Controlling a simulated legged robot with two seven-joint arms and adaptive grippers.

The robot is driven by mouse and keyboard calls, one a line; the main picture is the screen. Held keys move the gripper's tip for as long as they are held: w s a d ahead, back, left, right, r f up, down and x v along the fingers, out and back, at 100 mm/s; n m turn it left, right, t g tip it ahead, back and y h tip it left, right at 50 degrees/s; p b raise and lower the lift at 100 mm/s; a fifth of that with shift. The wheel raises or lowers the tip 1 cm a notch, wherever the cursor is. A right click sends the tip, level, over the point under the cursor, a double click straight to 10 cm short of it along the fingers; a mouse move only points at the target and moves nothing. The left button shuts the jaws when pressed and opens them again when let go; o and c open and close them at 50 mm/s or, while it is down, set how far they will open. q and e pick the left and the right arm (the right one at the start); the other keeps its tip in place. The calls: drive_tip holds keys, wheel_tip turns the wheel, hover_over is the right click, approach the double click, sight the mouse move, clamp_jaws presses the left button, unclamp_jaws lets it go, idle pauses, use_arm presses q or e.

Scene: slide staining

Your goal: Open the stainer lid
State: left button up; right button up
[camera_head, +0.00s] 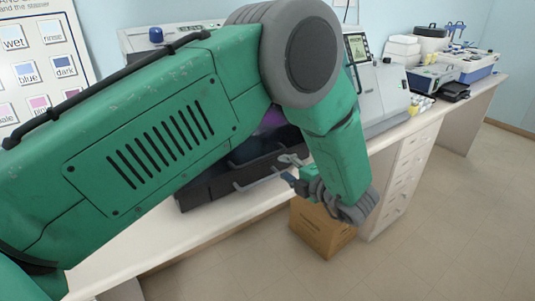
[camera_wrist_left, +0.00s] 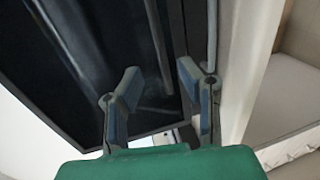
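The stainer (camera_head: 205,190) stands on the bench, mostly hidden behind my left arm. Its dark front lid and a thin grey handle bar (camera_head: 262,180) show below the arm. My left gripper (camera_head: 287,170) is at the right end of this dark front, close to the bar. In the left wrist view the gripper (camera_wrist_left: 159,75) has its two fingers apart, with the dark lid panel (camera_wrist_left: 105,45) beyond them. A grey rod (camera_wrist_left: 212,35) runs beside the right finger; I cannot tell whether they touch. The lid looks shut, though much of it is hidden. My right gripper is not in view.
The white bench (camera_head: 165,235) runs to the back right, with a grey instrument with a screen (camera_head: 380,90) and blue-white devices (camera_head: 472,65) on it. A cardboard box (camera_head: 322,230) stands on the floor below. A sign board (camera_head: 40,60) is at left. The floor at right is clear.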

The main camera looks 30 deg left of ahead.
sight(268, 156)
use_arm(q)
drive_tip(key=p+x, duration=0.1)
drive_tip(key=x, duration=0.6)
drive_tip(key=shift+w+a, duration=0.1)
drive_tip(key=shift+w, duration=0.05)
drive_tip(key=shift+x, duration=0.85)
drive_tip(key=shift+w+a+f, duration=0.1)
drive_tip(key=shift+w+a, duration=0.1)
drive_tip(key=shift+a, duration=0.3)
clamp_jaws()
